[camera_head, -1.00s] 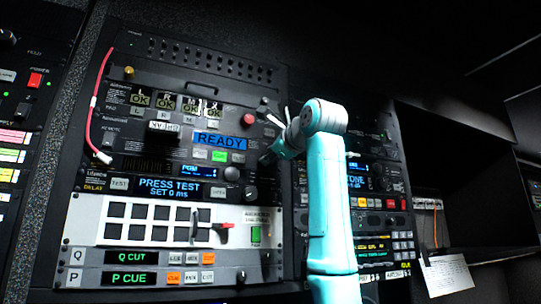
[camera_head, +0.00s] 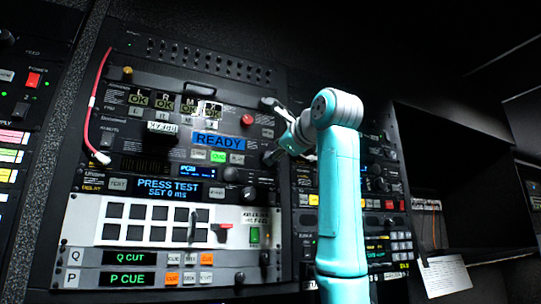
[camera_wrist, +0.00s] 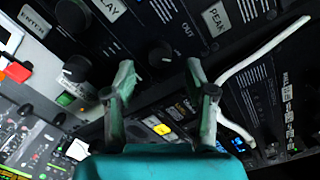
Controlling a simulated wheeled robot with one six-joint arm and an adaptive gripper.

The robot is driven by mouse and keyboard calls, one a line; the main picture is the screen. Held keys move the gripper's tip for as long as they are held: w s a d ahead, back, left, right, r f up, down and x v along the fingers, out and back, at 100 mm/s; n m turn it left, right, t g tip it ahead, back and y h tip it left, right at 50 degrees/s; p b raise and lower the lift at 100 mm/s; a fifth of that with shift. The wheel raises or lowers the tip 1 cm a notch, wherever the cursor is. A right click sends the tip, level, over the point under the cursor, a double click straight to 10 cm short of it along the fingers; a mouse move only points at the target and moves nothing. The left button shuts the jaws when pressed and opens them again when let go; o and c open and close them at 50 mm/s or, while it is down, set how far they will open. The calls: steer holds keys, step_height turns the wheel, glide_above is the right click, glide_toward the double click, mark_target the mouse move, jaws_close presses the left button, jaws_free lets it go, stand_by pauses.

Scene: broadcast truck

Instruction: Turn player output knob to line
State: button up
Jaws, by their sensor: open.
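My gripper (camera_head: 268,131) is in front of the right side of the main rack panel, right of the blue READY display (camera_head: 219,141). In the wrist view my gripper (camera_wrist: 162,75) has its two fingers apart with nothing held between them. A dark round knob (camera_wrist: 160,53) shows between and beyond the fingertips, near an OUT label; I cannot tell its setting or whether it is the player output knob. In the head view, two dark knobs (camera_head: 231,173) (camera_head: 249,193) sit below my gripper.
A white bent strip (camera_wrist: 262,50) runs close to the right finger in the wrist view. A red cable (camera_head: 91,105) hangs at the panel's left. A red-handled lever (camera_head: 222,227) sticks out lower down. An open dark shelf lies right of my arm.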

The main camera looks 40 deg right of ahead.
steer(key=v, duration=0.7)
steer(key=shift+s, duration=0.4)
steer(key=shift+s+a, duration=0.1)
steer(key=shift+a, duration=0.05)
